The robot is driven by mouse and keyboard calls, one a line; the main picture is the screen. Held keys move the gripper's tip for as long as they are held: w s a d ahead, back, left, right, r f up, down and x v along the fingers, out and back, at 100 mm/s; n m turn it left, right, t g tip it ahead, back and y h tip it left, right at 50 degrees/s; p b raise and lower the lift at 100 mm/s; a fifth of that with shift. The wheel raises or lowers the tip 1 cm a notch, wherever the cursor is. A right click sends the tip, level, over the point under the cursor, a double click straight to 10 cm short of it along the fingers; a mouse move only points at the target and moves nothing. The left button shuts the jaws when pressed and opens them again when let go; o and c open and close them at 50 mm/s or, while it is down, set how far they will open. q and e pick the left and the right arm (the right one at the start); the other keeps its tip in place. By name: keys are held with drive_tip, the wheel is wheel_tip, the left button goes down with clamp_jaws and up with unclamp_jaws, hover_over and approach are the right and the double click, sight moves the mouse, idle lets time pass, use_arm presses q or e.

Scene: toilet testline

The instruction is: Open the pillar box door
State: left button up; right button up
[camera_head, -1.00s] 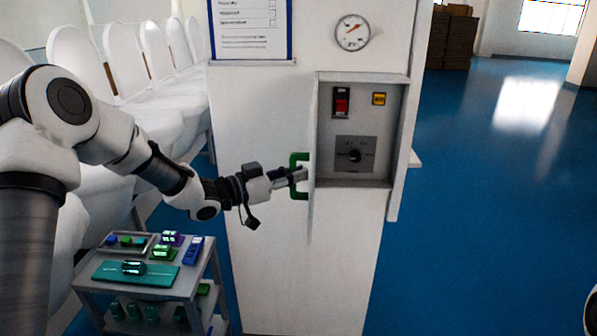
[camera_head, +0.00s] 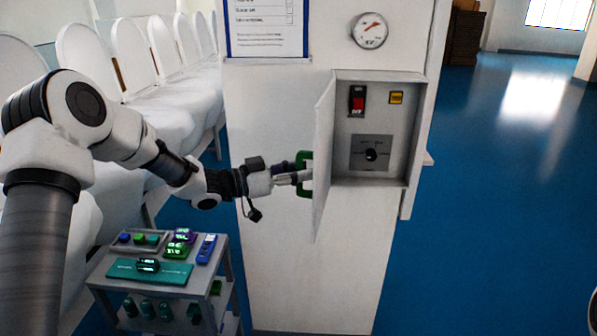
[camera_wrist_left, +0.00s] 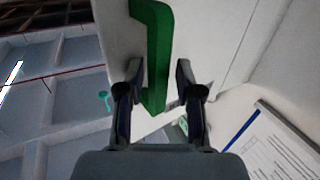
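The pillar box (camera_head: 372,181) is a grey recessed box on the white pillar. Its door (camera_head: 325,150) stands open, swung out to the left, with its inner face showing. A green handle (camera_head: 305,160) is on the door's outer side. My left gripper (camera_head: 298,178) is at this handle. In the left wrist view, the fingers of my left gripper (camera_wrist_left: 160,80) stand apart on both sides of the green handle (camera_wrist_left: 155,45), with a visible gap by the right finger. My right gripper is not in view; only a sliver of a white part shows at the lower right edge.
Inside the box are a red switch (camera_head: 358,101), a yellow button (camera_head: 396,97) and a dial panel (camera_head: 371,154). A gauge (camera_head: 370,31) and a notice (camera_head: 266,28) are above. A small cart (camera_head: 185,285) stands below my left arm, by white toilets (camera_head: 150,110). Blue floor at right is clear.

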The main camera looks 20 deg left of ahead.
use_arm(q)
drive_tip(key=shift+s, duration=0.1)
drive_tip(key=v, duration=1.2)
